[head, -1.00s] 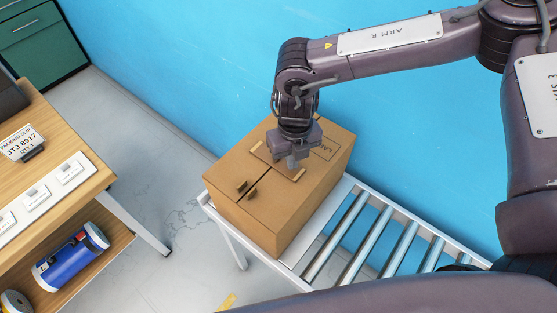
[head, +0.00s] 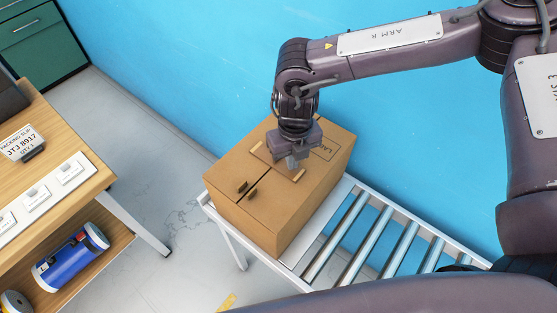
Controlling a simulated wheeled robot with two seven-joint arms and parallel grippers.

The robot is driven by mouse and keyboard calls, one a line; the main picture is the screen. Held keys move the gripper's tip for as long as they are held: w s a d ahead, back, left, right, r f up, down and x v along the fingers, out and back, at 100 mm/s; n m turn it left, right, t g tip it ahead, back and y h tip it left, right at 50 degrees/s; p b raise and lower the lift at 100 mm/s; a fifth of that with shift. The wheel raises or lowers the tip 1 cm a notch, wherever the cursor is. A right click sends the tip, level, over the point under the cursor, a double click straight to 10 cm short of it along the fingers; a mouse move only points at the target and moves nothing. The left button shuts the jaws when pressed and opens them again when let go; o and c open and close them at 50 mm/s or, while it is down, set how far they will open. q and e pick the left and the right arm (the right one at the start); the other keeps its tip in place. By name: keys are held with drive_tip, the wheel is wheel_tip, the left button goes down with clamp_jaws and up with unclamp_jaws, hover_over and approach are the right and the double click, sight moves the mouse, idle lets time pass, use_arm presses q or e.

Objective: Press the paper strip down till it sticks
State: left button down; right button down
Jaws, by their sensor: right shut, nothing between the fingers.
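A closed brown cardboard box (head: 275,222) stands on the end of the roller conveyor. A tan paper strip lies across the seam on its top; its near right end (head: 299,175) and its far left end (head: 257,147) show. The middle of the strip is hidden under my right gripper (head: 292,164). That gripper points straight down, shut and empty, with its fingertips at or very near the strip; I cannot tell whether they touch it. My left gripper is not in view.
Two small brown tabs (head: 242,186) stick up near the box's front edge. The conveyor rollers (head: 371,246) to the right are bare. A wooden bench (head: 85,150) with a packing slip sign (head: 22,143) stands at left, apart from the conveyor. A blue wall is behind.

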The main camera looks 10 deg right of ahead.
drive_tip(key=shift+f+b, duration=0.6)
drive_tip(key=shift+f, duration=0.25)
idle(0.6)
drive_tip(key=shift+r, duration=0.1)
idle(0.4)
drive_tip(key=shift+r+p, duration=2.45)
drive_tip(key=shift+r, duration=0.5)
